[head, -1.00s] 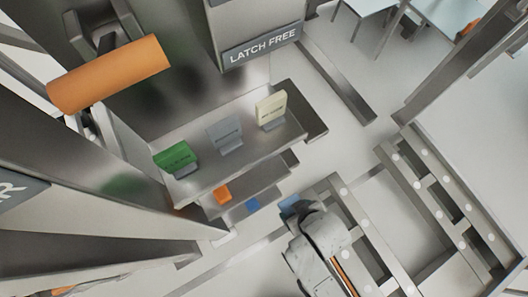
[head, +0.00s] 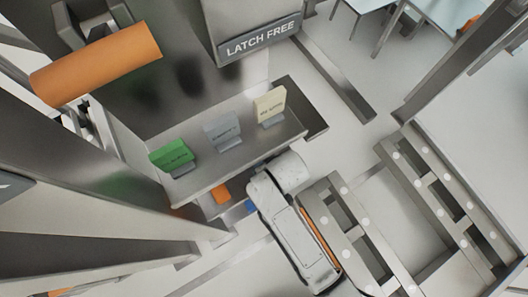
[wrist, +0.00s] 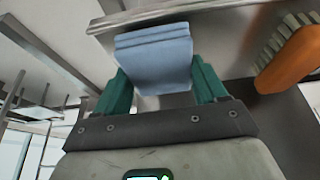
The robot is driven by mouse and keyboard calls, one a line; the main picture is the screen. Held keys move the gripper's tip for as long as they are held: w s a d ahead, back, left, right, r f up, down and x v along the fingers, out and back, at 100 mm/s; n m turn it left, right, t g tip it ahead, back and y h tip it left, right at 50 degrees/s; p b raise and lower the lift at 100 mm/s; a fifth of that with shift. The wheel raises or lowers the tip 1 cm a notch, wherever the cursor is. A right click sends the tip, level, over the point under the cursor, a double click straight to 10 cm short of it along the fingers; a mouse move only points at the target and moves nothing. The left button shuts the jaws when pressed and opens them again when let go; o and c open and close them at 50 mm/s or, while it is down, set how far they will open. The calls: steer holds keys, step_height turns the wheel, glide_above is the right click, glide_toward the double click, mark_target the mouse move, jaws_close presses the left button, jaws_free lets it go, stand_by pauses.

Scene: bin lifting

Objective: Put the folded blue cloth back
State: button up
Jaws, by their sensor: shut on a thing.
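The folded blue cloth (wrist: 155,52) is in the wrist view, between the two green fingers of my gripper (wrist: 162,82). The gripper is shut on it, and the folded layers stick out past the fingertips. Beyond the cloth runs a grey metal shelf edge (wrist: 115,20); I cannot tell whether the cloth touches the shelf.
An orange brush (wrist: 290,60) lies right of the cloth; its orange also shows on the lower shelf (head: 220,193). A small blue patch (head: 251,207) shows beside my arm. Green (head: 172,155), grey (head: 222,131) and cream (head: 270,106) signs stand on the upper shelf.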

steer(key=shift+w+a+f+b, duration=0.15)
steer(key=shift+w+a+f, duration=0.25)
steer(key=shift+w, duration=0.1)
steer(key=shift+w+a+f+b, duration=0.15)
steer(key=shift+w+a+f, duration=0.2)
steer(key=shift+w, duration=0.15)
steer(key=shift+d, duration=0.1)
steer(key=shift+f, duration=0.2)
steer(key=o, duration=1)
